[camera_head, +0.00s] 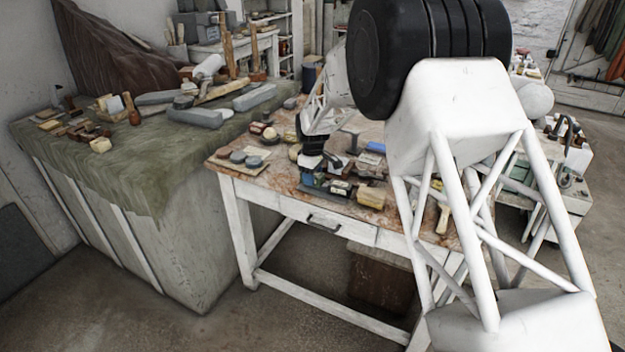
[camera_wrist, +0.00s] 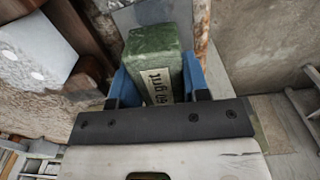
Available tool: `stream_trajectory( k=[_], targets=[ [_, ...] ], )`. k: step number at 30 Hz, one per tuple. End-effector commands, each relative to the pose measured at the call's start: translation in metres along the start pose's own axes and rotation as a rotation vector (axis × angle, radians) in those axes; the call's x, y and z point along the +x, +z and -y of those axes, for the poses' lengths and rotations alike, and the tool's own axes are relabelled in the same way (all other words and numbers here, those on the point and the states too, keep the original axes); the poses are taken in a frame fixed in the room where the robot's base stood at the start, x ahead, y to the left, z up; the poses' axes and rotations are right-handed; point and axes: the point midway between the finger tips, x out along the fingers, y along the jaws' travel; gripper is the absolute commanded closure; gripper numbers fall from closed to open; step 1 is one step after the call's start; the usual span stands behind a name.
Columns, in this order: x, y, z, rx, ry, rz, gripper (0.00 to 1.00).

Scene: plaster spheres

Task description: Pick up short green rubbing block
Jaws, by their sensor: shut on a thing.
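The short green rubbing block (camera_wrist: 153,45) shows in the wrist view, with a pale label carrying dark lettering on its near face. My gripper (camera_wrist: 157,75) has a blue finger on each side of the block and is shut on it. In the head view my gripper (camera_head: 312,160) is low over the front part of the wooden worktable (camera_head: 228,168). The block is small and partly hidden there, and I cannot tell whether it touches the tabletop.
Grey round stones (camera_head: 245,158) lie left of my gripper on the table. A cloth-covered bench (camera_head: 130,170) with tools stands at left. My arm hides the table's right side.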

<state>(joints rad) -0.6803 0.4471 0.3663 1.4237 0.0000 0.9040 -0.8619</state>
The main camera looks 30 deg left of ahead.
Motion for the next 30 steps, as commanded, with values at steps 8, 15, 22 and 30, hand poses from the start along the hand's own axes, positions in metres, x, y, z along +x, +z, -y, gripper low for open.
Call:
stream_trajectory(
  k=[8, 15, 22, 30],
  targets=[
    [-0.042, 0.000, 0.000, 0.000, 0.002, -0.002, 0.89],
    [-0.072, 0.000, 0.000, 0.000, 0.000, 0.000, 0.89],
    [-0.084, 0.000, 0.000, 0.000, 0.000, 0.000, 0.89],
    [-0.084, 0.000, 0.000, 0.000, 0.000, 0.000, 0.89]
  ],
)
